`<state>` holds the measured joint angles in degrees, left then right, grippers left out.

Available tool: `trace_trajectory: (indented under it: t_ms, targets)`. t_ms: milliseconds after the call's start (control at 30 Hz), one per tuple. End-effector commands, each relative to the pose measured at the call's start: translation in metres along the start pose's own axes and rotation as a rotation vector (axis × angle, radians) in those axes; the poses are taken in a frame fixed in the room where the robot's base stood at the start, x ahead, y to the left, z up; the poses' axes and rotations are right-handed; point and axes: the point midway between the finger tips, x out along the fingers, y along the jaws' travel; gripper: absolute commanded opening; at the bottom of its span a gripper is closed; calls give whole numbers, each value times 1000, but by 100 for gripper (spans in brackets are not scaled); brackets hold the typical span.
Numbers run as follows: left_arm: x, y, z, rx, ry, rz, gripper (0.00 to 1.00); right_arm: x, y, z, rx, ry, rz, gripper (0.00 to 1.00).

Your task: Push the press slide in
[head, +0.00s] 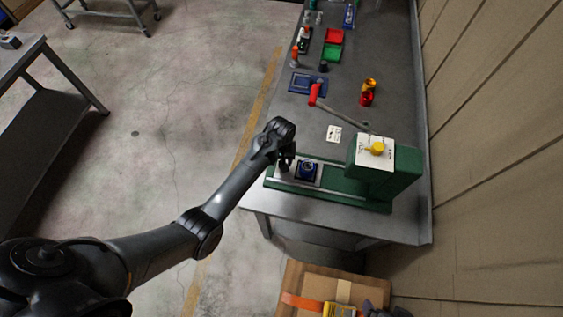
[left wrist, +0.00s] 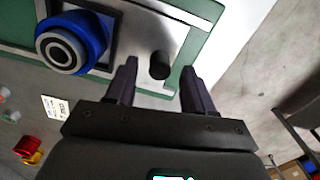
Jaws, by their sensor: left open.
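The green press (head: 388,178) stands at the near end of the grey workbench, its tall head on the right with a white label and a yellow knob. Its slide (head: 311,162), a light metal plate with a blue round part (head: 307,169) set in a dark square, sits at the left end of the green base. A black upright knob (left wrist: 160,65) stands on the plate beside the blue part. My left gripper (left wrist: 157,88) is open, with its two fingers on either side of the black knob in the left wrist view; contact cannot be told. My right gripper is not in view.
The press lever with a red grip (head: 315,94) reaches back over the bench. Behind lie a white card (head: 334,133), red and yellow parts (head: 367,92), a blue tray (head: 307,84) and red and green bins (head: 333,44). A cardboard box (head: 318,287) stands below the bench's near edge.

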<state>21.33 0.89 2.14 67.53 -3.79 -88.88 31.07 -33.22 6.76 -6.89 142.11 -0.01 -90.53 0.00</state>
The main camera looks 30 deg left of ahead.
Motion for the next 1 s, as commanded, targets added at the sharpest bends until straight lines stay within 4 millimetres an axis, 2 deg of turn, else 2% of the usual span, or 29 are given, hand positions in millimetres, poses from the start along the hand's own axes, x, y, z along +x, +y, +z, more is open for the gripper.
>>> trace_trajectory:
  t_ms: [100, 233, 600, 933, 1000]
  targets:
    - [13, 0, 0, 0, -1, -1, 53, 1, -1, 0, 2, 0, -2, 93]
    - [21, 0, 0, 0, 1, 0, 53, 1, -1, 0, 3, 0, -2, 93]
    - [24, 0, 0, 1, 1, 0, 51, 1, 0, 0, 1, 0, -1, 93]
    - [24, 0, 0, 0, 0, -1, 1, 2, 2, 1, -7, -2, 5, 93]
    - [24, 0, 0, 0, 0, 0, 0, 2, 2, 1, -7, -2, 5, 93]
